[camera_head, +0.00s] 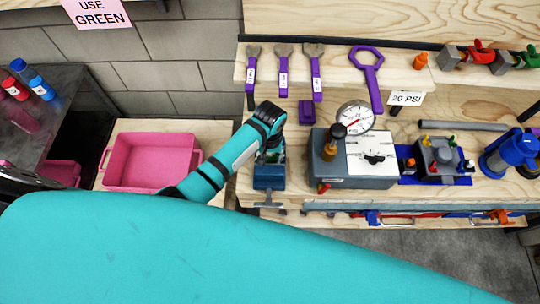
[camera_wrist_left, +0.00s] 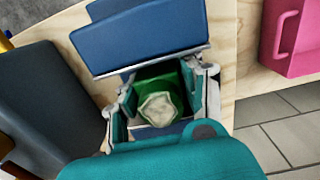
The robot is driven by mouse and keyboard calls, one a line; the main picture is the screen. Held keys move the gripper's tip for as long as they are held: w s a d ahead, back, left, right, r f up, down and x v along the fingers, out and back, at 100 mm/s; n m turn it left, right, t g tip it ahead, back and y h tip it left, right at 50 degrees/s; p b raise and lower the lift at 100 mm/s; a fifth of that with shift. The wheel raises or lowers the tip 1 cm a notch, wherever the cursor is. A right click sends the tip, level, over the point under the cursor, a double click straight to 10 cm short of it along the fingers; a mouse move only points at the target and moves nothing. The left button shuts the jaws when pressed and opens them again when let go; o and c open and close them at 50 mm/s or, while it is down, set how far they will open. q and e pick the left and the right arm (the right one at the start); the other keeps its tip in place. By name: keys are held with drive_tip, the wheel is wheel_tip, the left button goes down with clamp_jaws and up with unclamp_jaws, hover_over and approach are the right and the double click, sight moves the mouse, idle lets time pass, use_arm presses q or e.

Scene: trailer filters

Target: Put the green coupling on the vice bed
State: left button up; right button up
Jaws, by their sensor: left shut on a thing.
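The blue vice (camera_head: 269,178) stands at the front edge of the wooden bench, and its blue jaw (camera_wrist_left: 140,38) fills the top of the left wrist view. My left gripper (camera_head: 270,152) is right at the vice, pointing down at it. In the left wrist view my left gripper (camera_wrist_left: 162,98) is shut on the green coupling (camera_wrist_left: 174,78), whose pale end faces the camera. The coupling is over the vice beside the jaw. I cannot tell whether it touches the bed, which is mostly hidden. The coupling is not clear in the head view. My right gripper is not in view.
A grey gauge box (camera_head: 325,172) stands close right of the vice. A pink bin (camera_head: 150,165) is to the left. Red and blue couplings (camera_head: 40,88) lie on a dark shelf at far left. Purple tools (camera_head: 316,78) hang behind. A pink sign (camera_head: 97,14) reads "USE GREEN".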

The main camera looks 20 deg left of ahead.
use_arm(q)
drive_tip(key=shift+f, duration=0.1)
drive_tip(key=o, duration=1.2)
drive_tip(key=shift+o, duration=0.2)
wheel_tip(320, 180, up, 12)
drive_tip(key=shift+r+b, duration=0.2)
drive_tip(key=shift+b, duration=0.35)
